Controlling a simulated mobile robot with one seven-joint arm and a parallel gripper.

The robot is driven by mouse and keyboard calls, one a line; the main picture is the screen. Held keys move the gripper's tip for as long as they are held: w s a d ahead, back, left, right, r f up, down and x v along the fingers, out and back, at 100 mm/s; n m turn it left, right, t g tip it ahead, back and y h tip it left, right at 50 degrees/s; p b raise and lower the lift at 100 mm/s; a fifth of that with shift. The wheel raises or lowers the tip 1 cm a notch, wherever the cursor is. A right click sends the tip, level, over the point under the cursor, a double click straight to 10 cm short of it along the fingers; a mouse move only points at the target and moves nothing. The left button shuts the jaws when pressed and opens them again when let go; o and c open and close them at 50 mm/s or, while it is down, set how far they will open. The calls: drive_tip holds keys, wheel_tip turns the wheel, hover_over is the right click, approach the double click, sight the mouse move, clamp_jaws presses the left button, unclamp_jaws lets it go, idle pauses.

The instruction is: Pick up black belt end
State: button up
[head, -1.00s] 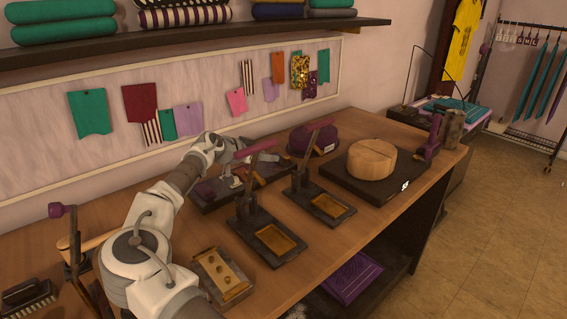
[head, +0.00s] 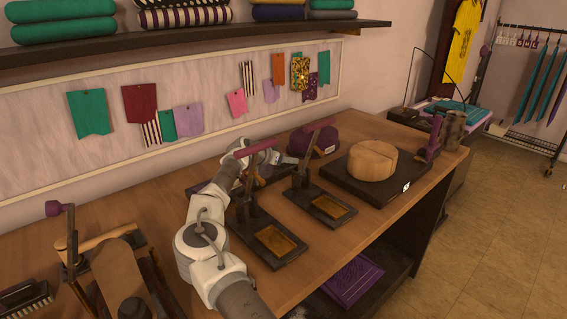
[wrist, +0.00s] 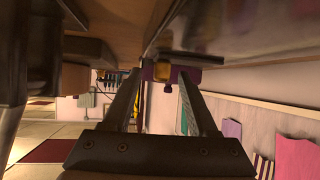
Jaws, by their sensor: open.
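I cannot make out the black belt end for certain in either view. In the wrist view a dark flat piece (wrist: 185,58) lies just beyond the fingertips, but I cannot tell if it is the belt. My gripper (wrist: 160,78) is open there, its two fingers apart, with nothing clearly held between them. A purple and yellow shape shows beyond the tips. In the head view my arm reaches over the workbench (head: 318,238) to the dark board (head: 200,187) at the back, partly hidden behind the arm. The gripper's fingers are mostly hidden behind a press's purple handle.
Two dark hand presses with brass-coloured trays (head: 281,242) (head: 333,207) stand in front and to the right of the hand. A purple dome (head: 326,142) stands behind. A round wooden block (head: 373,161) sits on a black board. Cloth swatches (head: 188,120) hang on the wall.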

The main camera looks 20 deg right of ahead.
clamp_jaws()
idle(0.5)
